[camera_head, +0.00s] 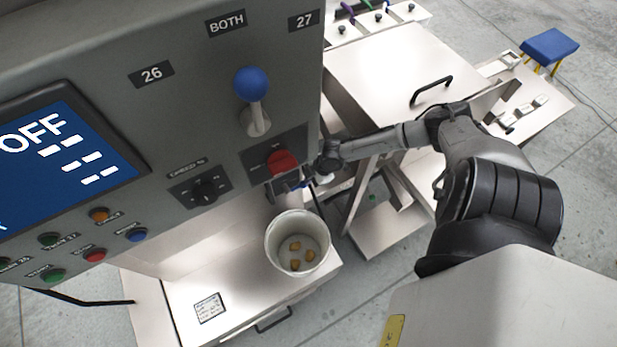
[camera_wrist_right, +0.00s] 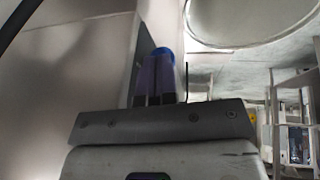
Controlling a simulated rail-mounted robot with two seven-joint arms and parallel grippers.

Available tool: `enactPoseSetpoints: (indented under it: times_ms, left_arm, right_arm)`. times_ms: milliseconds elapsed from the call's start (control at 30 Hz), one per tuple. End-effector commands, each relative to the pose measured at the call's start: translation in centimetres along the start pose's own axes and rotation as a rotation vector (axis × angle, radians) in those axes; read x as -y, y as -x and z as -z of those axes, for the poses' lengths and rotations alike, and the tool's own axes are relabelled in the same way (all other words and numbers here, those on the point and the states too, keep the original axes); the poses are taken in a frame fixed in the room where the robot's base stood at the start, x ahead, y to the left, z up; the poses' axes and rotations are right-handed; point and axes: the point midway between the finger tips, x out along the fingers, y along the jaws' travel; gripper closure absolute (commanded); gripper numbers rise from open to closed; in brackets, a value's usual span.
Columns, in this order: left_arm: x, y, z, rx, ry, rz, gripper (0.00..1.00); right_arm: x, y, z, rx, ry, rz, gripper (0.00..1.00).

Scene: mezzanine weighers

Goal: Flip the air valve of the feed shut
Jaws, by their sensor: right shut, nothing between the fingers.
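A small blue part (camera_head: 297,184), which looks like the air valve's handle, shows under the panel below the red knob (camera_head: 282,161). My right gripper (camera_head: 310,181) is right beside it at the panel's lower right corner, shut with nothing in it. In the right wrist view the shut fingers (camera_wrist_right: 161,88) point at a blue rounded end (camera_wrist_right: 163,54) just beyond them. I cannot tell whether they touch it. The valve's body and its position are mostly hidden. My left gripper is not in view.
A white bucket (camera_head: 270,243) with a few yellow-brown pieces stands just below the gripper on a metal surface. The panel has a blue ball lever (camera_head: 252,86), a black dial (camera_head: 204,190) and a screen (camera_head: 62,150) reading OFF. A blue stool (camera_head: 550,46) stands far right.

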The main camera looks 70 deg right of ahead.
Motion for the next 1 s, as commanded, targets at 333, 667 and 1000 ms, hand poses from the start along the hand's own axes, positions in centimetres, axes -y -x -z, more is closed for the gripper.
enactPoseSetpoints:
  times_ms: [333, 667, 1000]
  left_arm:
    - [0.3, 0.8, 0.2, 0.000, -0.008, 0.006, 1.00]
    - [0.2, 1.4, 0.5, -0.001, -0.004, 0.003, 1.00]
    - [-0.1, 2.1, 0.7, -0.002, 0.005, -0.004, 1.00]
  right_arm:
    - [0.0, 0.7, -0.1, 0.010, -0.001, 0.003, 1.00]
    - [-0.2, 1.9, 0.3, 0.007, 0.002, 0.001, 1.00]
    - [-0.2, 7.9, 0.2, 0.011, 0.006, 0.003, 1.00]
